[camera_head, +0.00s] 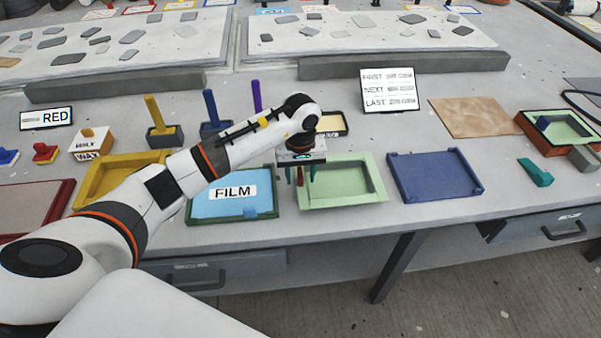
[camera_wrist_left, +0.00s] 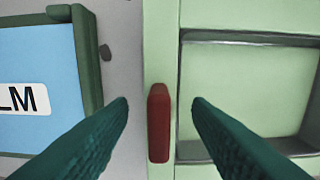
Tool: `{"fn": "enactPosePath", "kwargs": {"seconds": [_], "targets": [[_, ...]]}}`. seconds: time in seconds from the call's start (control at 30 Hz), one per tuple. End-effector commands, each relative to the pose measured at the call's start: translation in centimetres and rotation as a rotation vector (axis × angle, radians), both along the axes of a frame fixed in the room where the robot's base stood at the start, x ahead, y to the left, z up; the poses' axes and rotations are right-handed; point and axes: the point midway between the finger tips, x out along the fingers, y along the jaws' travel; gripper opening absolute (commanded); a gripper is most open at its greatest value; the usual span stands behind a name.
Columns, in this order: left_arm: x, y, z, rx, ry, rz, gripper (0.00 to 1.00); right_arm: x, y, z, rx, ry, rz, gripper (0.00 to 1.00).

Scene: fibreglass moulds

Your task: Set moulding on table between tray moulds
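A pale green tray-shaped piece (camera_head: 343,203) with a wide flat rim and a sunken middle lies at the table's front; its rim and hollow fill the right of the left wrist view (camera_wrist_left: 250,90). A small upright red tab (camera_wrist_left: 158,122) stands at its left edge. My left gripper (camera_head: 301,177) is over that edge with its teal fingers apart, one on each side of the red tab, with gaps on both sides in the wrist view. A green-framed tray mould (camera_head: 232,219) with blue film is to the left, a blue tray mould (camera_head: 433,174) to the right. My right gripper is not in view.
A yellow tray (camera_head: 85,191) and a dark red one (camera_head: 62,201) lie farther left. Behind stand upright-handled tools (camera_head: 158,112) and a FIRST/NEXT/LAST sign (camera_head: 390,89). A brown tray (camera_head: 533,128) holds a pale green piece at right. A narrow strip is bare left of the blue mould.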

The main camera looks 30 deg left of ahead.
Motion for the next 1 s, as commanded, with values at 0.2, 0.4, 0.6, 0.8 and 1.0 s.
{"fn": "enactPosePath", "kwargs": {"seconds": [0.2,0.4,0.6,0.8,1.0], "targets": [[0.0,0.0,0.1,0.000,0.000,0.000,0.45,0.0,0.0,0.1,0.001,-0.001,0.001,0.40],[0.1,0.0,1.8,0.000,-0.005,0.000,0.45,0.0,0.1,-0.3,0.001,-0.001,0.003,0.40],[0.1,0.0,6.1,0.001,-0.007,0.000,0.45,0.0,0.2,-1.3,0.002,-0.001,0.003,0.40],[-0.1,-0.1,9.9,0.001,-0.004,-0.001,0.45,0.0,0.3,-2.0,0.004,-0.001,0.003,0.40],[-0.1,-0.1,11.9,0.000,0.000,0.000,0.45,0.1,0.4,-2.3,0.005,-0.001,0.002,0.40]]}}
